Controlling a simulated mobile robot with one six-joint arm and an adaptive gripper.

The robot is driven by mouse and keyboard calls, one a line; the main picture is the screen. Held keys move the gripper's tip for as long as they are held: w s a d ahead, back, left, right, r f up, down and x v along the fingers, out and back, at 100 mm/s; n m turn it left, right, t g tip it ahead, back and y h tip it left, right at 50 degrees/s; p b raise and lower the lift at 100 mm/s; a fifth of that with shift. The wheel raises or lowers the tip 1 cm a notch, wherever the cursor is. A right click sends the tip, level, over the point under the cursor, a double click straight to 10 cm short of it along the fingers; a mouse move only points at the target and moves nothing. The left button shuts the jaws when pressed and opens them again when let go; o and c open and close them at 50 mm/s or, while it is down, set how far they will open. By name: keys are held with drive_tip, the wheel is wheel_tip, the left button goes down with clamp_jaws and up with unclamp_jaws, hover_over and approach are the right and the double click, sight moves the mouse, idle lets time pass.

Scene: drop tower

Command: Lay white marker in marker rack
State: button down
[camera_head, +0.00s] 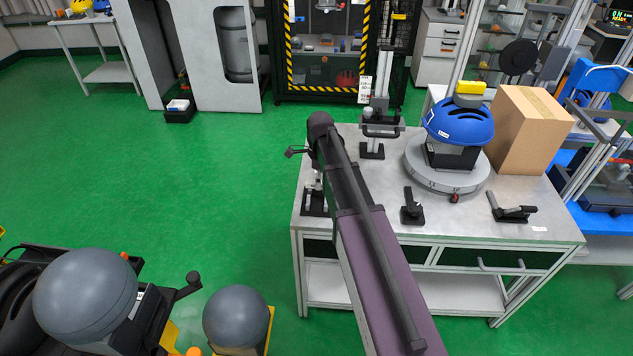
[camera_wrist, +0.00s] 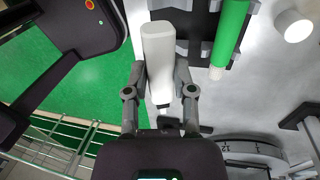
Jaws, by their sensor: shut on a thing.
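In the wrist view, my gripper (camera_wrist: 160,76) is shut on the white marker (camera_wrist: 158,48), with one finger on each side of it. The marker's thick white body points toward the top of the picture. A dark holder that looks like the marker rack (camera_wrist: 197,48) lies just to the right of the held marker, and a green marker (camera_wrist: 231,32) lies along it. I cannot tell whether the white marker touches the rack. In the head view my arm hides the marker and most of the gripper.
The grey workbench (camera_head: 465,215) carries a blue helmet (camera_head: 458,122) on a round stand, a cardboard box (camera_head: 530,130) and several black clamps, one being the right front clamp (camera_head: 512,210). A white cylinder (camera_wrist: 293,26) stands right of the green marker. Green floor lies left of the bench.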

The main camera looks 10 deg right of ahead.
drive_tip(key=shift+f, duration=0.2)
drive_tip(key=shift+f+b, duration=2.8)
drive_tip(key=shift+b, duration=0.1)
drive_tip(key=shift+s+f, duration=0.1)
drive_tip(key=shift+c, duration=1.9)
unclamp_jaws()
